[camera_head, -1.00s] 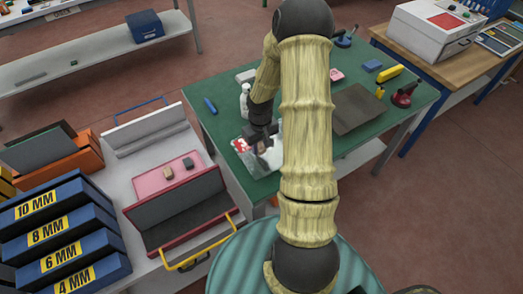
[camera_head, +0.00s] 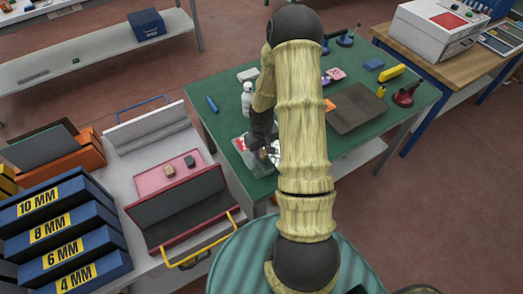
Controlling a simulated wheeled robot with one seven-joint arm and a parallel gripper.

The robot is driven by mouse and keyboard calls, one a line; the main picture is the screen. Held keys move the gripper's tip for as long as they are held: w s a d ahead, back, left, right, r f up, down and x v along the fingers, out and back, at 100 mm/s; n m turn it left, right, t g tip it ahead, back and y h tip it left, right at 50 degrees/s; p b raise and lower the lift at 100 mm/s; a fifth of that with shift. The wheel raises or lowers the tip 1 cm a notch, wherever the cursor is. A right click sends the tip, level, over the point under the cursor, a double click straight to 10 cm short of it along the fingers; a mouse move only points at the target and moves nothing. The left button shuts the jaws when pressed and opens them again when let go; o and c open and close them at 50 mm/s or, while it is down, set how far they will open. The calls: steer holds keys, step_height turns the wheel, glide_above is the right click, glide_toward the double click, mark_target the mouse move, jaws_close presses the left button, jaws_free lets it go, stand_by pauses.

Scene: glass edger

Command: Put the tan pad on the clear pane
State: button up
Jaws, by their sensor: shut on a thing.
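My gripper (camera_head: 265,147) is over the near left part of the green table, shut on a small brownish piece that looks like the tan pad (camera_head: 268,153). The piece is mostly hidden by the fingers. The clear pane (camera_head: 247,164) lies below and around the gripper near the table's left edge, with a red and white patch showing at its left. My arm hides the pane's right side. I cannot tell whether the held piece touches the pane.
A white bottle (camera_head: 247,98) stands just behind the gripper. A pink tray (camera_head: 152,183) with two small blocks lies left of the table. A dark sheet (camera_head: 354,108), a yellow tool (camera_head: 391,72) and red suction cup (camera_head: 405,95) are at right.

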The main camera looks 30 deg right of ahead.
mark_target(262, 153)
steer(key=o, duration=0.9)
step_height(262, 153, up, 12)
steer(key=shift+r, duration=0.1)
stand_by(0.4)
steer(key=s+a+r+t, duration=0.1)
steer(key=s+a+r, duration=0.2)
steer(key=s+a, duration=0.1)
steer(key=s+a+r, duration=0.3)
steer(key=a+r, duration=0.1)
steer(key=a, duration=0.1)
steer(key=s+a+r+t, duration=0.1)
steer(key=s+a+r, duration=0.2)
steer(key=s+a, duration=0.1)
steer(key=shift+s+a+r+t, duration=0.15)
steer(key=shift+s+a+t, duration=0.15)
steer(key=shift+s+a, duration=0.1)
